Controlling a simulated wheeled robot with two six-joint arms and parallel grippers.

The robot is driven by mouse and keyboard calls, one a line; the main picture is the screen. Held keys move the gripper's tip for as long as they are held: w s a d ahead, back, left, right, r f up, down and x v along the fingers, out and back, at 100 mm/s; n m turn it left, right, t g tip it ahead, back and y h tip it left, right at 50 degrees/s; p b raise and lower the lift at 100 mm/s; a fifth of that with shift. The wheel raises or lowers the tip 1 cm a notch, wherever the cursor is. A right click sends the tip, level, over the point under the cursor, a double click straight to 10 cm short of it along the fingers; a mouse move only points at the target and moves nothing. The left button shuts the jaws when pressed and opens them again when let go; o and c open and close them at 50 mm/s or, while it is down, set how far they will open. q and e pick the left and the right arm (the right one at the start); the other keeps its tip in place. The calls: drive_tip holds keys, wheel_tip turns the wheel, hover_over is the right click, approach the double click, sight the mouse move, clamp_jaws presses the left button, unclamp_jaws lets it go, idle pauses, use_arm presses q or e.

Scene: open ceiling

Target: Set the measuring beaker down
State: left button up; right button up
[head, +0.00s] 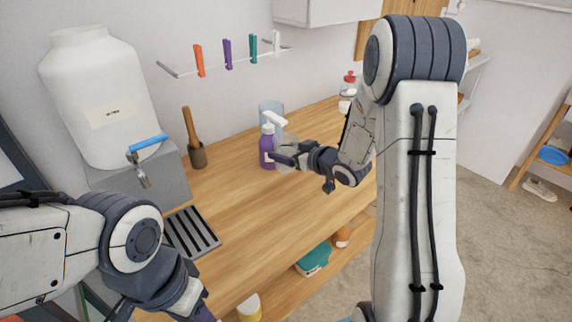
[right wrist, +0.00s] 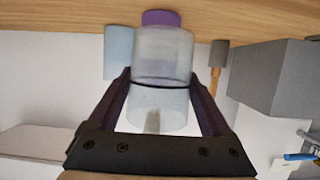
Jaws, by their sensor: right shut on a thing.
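The measuring beaker is a clear, translucent cup (right wrist: 162,62). In the right wrist view, which shows the scene upside down, it sits between the two fingers of my right gripper (right wrist: 160,95), which is shut on it. In the head view the beaker (head: 286,148) is partly hidden by the gripper (head: 284,159), in front of and right of a purple spray bottle (head: 267,150). I cannot tell whether its base touches the wooden counter (head: 262,215). My left gripper (head: 203,316) is at the bottom edge, mostly cut off.
A pale blue container (head: 271,108) stands behind the spray bottle. A red-capped bottle (head: 348,88) stands farther right. The counter's front middle is clear.

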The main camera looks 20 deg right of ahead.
drive_tip(key=shift+f, duration=2)
